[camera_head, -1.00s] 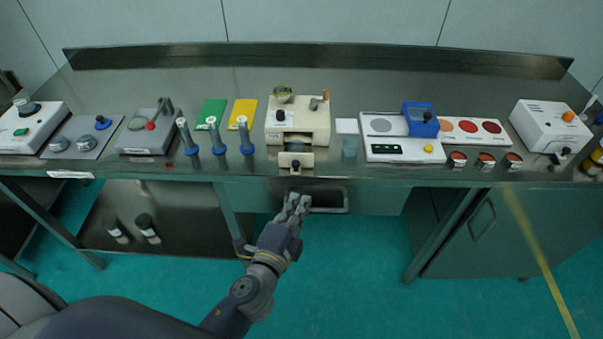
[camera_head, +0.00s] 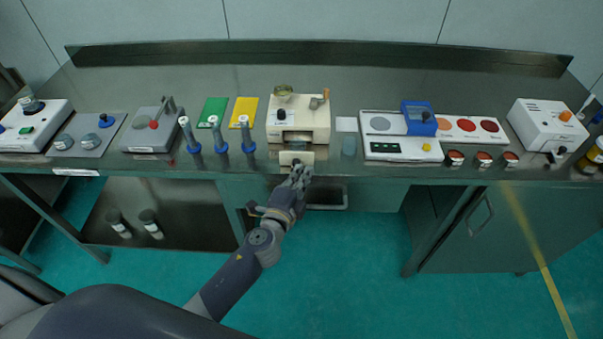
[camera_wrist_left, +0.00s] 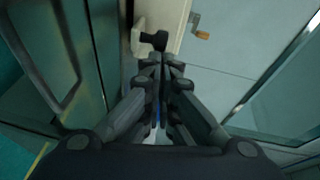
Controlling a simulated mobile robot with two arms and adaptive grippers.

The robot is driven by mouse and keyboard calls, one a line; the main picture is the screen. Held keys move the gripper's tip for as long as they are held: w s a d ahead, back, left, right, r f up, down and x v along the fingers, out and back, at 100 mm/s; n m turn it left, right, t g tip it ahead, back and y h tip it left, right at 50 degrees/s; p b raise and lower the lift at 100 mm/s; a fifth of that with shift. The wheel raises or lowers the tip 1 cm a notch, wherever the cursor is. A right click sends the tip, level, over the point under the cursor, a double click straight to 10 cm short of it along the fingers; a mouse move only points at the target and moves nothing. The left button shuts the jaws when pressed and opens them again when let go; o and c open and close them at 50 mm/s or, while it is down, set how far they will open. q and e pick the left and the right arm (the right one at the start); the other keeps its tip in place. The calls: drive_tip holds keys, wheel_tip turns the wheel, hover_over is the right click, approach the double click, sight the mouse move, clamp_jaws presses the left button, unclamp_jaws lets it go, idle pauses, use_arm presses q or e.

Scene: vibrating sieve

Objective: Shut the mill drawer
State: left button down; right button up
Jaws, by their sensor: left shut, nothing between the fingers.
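The mill (camera_head: 313,118) is a beige box on the bench, with a dark opening in its front. My left gripper (camera_head: 301,172) is shut and empty, just in front of and slightly below the drawer front. My right gripper is in neither view.
Three blue-based tubes (camera_head: 217,135) stand left of the mill.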

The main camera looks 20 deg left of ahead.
sight(299, 153)
use_arm(q)
drive_tip(key=w+a, duration=0.1)
drive_tip(key=w, duration=0.5)
drive_tip(key=w+a+b, duration=0.1)
drive_tip(key=w, duration=0.2)
drive_tip(key=shift+a, duration=0.3)
drive_tip(key=shift+s+r, duration=0.1)
drive_tip(key=shift+r, duration=0.05)
